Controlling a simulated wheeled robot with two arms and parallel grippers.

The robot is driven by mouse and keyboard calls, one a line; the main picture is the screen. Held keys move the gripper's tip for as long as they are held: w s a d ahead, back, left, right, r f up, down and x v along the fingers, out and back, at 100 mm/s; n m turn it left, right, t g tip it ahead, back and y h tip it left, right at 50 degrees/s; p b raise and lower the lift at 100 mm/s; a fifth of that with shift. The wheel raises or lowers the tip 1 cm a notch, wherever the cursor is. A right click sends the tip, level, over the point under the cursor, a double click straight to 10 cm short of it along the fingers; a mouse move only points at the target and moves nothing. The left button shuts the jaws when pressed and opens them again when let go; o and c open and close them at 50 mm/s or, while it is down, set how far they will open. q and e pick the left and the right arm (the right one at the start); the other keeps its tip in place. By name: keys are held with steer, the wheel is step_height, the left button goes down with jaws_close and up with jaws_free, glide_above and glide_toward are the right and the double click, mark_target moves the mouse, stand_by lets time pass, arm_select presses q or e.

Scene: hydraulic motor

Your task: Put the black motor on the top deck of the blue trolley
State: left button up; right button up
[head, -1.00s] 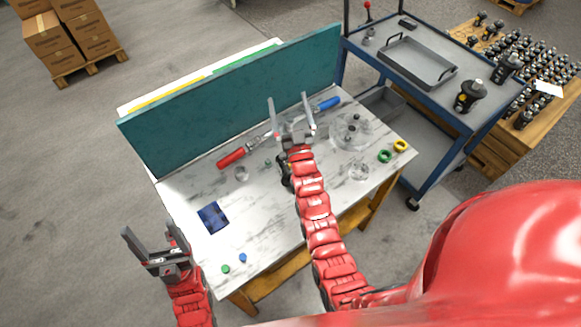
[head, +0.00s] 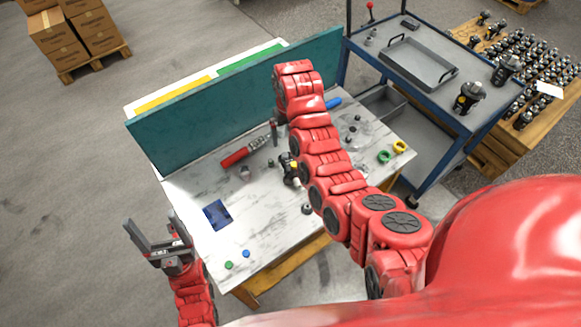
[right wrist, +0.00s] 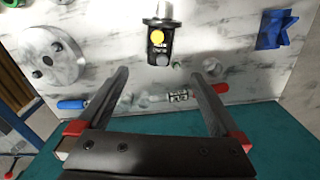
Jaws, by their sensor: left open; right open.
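The black motor (head: 289,168), with a yellow spot, is on the marble-topped table, left of my right arm. In the right wrist view the motor (right wrist: 158,42) is at the top middle, beyond the fingertips and apart from them. My right gripper (right wrist: 161,76) is open and empty; in the head view it is mostly hidden behind my raised wrist near the teal panel. My left gripper (head: 160,238) is open and empty beyond the table's left side. The blue trolley (head: 432,178) stands at the right; its grey top deck (head: 400,42) carries a tray and two dark motors.
The grey tray (head: 418,64) takes the deck's middle. A teal panel (head: 225,105) rises along the table's far edge. A wooden bench (head: 545,110) holds many parts.

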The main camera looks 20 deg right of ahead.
mark_target(290, 164)
steer(key=f+b, duration=0.6)
steer(key=f, duration=0.1)
steer(key=f+b, duration=0.3)
steer(key=shift+s+f+b, duration=0.25)
steer(key=shift+f+b, duration=0.1)
steer(key=shift+f+p, duration=0.55)
steer(key=shift+s+f+p, duration=0.1)
steer(key=shift+f+p, duration=0.2)
steer(key=shift+p, duration=0.15)
step_height(290, 164, down, 3)
steer(key=shift+s+d+f+p, duration=0.1)
steer(key=shift+s+p, duration=0.05)
steer(key=shift+p, duration=0.9)
steer(key=shift+f, duration=0.85)
steer(key=shift+c, duration=0.2)
jaws_close()
